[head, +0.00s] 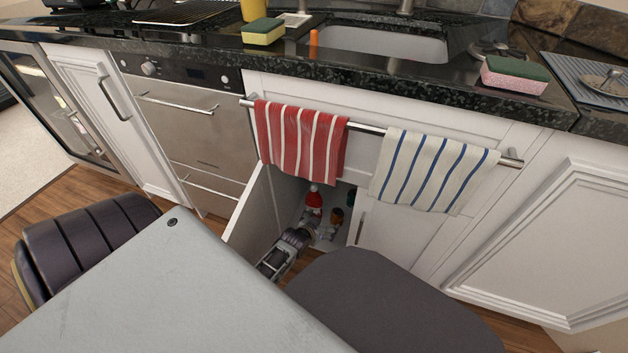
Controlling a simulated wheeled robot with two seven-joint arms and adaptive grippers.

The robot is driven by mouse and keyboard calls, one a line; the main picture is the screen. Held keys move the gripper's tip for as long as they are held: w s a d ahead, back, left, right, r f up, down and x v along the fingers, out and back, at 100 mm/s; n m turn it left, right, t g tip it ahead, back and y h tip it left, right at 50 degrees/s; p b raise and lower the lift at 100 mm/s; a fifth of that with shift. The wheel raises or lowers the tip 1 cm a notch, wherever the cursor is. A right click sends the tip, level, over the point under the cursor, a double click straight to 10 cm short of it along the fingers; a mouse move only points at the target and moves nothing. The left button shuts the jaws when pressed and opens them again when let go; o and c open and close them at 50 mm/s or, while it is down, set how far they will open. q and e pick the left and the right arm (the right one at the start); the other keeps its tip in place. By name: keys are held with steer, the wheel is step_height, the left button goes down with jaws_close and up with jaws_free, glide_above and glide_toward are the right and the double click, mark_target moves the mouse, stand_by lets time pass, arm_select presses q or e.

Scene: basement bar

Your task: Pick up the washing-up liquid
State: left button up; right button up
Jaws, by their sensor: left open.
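Several bottles stand inside the open cupboard under the sink. One is a red bottle (314,200) with a white cap, upright at the back left. To its right is a small amber-brown bottle (337,215), and a teal item (351,197) shows partly behind the cupboard's right edge. I cannot tell which of these is the washing-up liquid. My left gripper (327,233) reaches into the cupboard opening, open, just in front of and below the red and amber bottles. I see nothing held in it. My right gripper is not in view.
The open cupboard door (253,215) stands left of my left arm. A red striped towel (300,140) and a blue striped towel (432,170) hang from a rail above the opening. Sponges (264,36) and a yellow item (254,9) sit on the dark worktop (200,45).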

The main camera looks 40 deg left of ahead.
arm_select(q)
steer(key=s+a+f+n+t+y, duration=0.2)
steer(key=a+f+n+t+y, duration=0.1)
steer(key=a+f+t+y, duration=0.2)
steer(key=shift+s+a+f+n+t, duration=0.3)
steer(key=shift+a+f+t, duration=0.5)
steer(key=shift+f, duration=0.6)
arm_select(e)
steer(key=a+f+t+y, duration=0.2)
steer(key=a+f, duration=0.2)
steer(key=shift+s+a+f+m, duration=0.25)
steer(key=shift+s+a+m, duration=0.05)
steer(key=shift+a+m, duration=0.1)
arm_select(q)
steer(key=shift+w, duration=0.1)
